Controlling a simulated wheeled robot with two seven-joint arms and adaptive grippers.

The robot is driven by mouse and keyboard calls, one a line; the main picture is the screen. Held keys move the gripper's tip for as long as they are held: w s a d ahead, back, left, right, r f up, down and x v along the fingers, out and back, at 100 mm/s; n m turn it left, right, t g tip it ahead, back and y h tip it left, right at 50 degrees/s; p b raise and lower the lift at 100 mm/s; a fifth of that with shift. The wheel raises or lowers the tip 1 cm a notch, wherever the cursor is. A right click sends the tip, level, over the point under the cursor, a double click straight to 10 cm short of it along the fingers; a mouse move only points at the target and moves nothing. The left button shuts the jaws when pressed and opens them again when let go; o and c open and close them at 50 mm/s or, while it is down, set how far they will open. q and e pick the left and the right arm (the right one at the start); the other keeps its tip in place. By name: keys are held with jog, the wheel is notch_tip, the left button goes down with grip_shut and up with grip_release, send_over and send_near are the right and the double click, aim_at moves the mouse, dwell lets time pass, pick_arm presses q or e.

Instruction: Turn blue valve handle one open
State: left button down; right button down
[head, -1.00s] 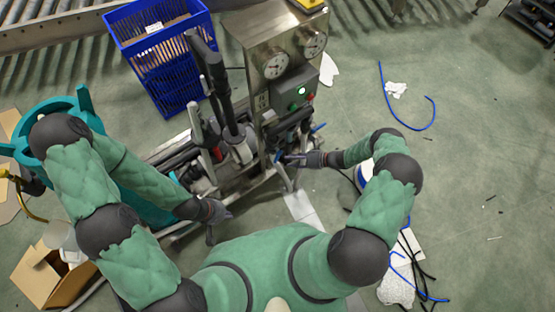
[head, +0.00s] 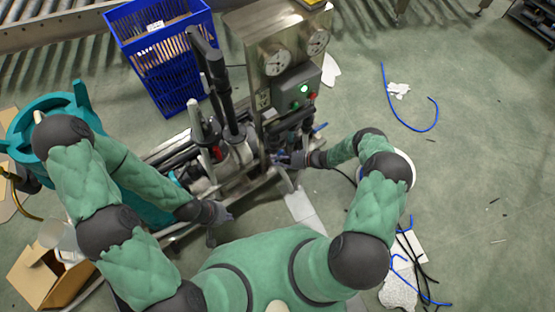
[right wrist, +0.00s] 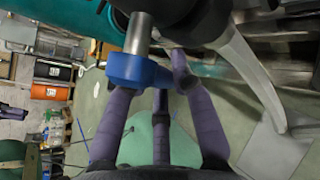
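A blue valve handle (right wrist: 140,72) on a metal stem shows close up in the right wrist view. My right gripper's (right wrist: 155,85) fingers are spread, with their tips around and beside the handle; contact is unclear. In the head view my right gripper (head: 288,159) is at the machine's lower front, where the handle is mostly hidden. Another blue handle (head: 320,127) sticks out on the right side of the machine. My left gripper (head: 219,216) hangs empty-looking before the machine's base frame; its finger opening is too small to judge.
The steel machine has two gauges and a grey control box (head: 297,87) with a lit green button. A blue crate (head: 165,65) stands behind it. A teal container (head: 55,118) is at left. Cables (head: 405,262) and scraps lie on the floor at right; otherwise that floor is open.

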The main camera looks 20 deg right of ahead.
jog(key=shift+r+h+p, duration=0.15)
jog(key=shift+h+p, duration=0.15)
jog(key=shift+p, duration=0.2)
jog(key=shift+w+d+n+h+p, duration=0.15)
jog(key=shift+d+n+h+p, duration=0.35)
jog(key=shift+p, duration=0.55)
jog(key=shift+w+d+n+h+p, duration=0.15)
jog(key=shift+n+h+p, duration=0.25)
jog(key=shift+h+p, duration=0.3)
jog(key=shift+d+f+h, duration=0.2)
jog(key=shift+f+h, duration=0.1)
jog(key=shift+f, duration=0.1)
jog(key=c, duration=1.3)
grip_release()
jog(key=v, duration=1.2)
